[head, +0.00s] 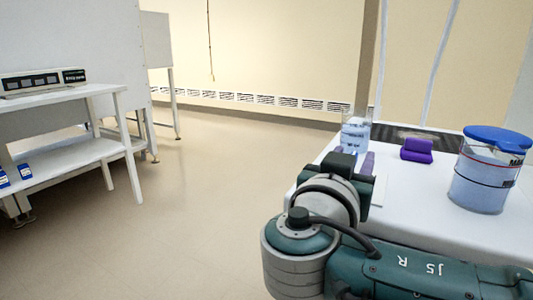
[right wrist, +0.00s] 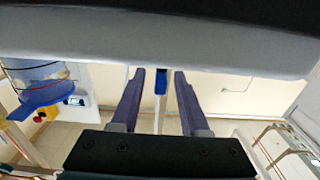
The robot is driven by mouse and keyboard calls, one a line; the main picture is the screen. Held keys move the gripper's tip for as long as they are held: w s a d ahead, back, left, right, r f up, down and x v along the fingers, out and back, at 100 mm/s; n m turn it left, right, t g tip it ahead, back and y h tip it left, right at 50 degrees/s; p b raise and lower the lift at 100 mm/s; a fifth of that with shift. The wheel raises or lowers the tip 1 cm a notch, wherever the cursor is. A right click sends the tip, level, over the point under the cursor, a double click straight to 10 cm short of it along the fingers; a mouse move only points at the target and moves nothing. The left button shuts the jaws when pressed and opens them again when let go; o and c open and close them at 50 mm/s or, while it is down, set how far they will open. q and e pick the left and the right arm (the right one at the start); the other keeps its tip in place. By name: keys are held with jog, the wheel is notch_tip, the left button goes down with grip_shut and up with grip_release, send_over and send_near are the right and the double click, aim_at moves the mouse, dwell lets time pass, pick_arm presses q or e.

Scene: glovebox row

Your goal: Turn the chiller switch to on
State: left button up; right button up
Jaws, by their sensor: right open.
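My right gripper (head: 361,163) is near the left edge of the white bench in the head view, with my arm coming in from the lower right. In the right wrist view its two purple fingers (right wrist: 159,76) are apart, with nothing held between them. A narrow blue strip (right wrist: 160,80) shows in the gap, apparently behind the fingers. I cannot make out a chiller or its switch for certain in either view. A small red and yellow part (right wrist: 41,115) shows at the left of the right wrist view; I cannot tell what it belongs to. My left gripper is not in view.
The white bench (head: 398,193) carries a blue-lidded tub (head: 484,180), a purple object (head: 416,150) and a clear container (head: 355,135). At left, a white shelf unit (head: 75,155) holds an instrument with dark displays (head: 42,82). The floor between (head: 200,200) is clear.

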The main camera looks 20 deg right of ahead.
jog(key=shift+w+d, duration=0.15)
jog(key=shift+d, duration=0.05)
grip_shut()
dwell(0.3)
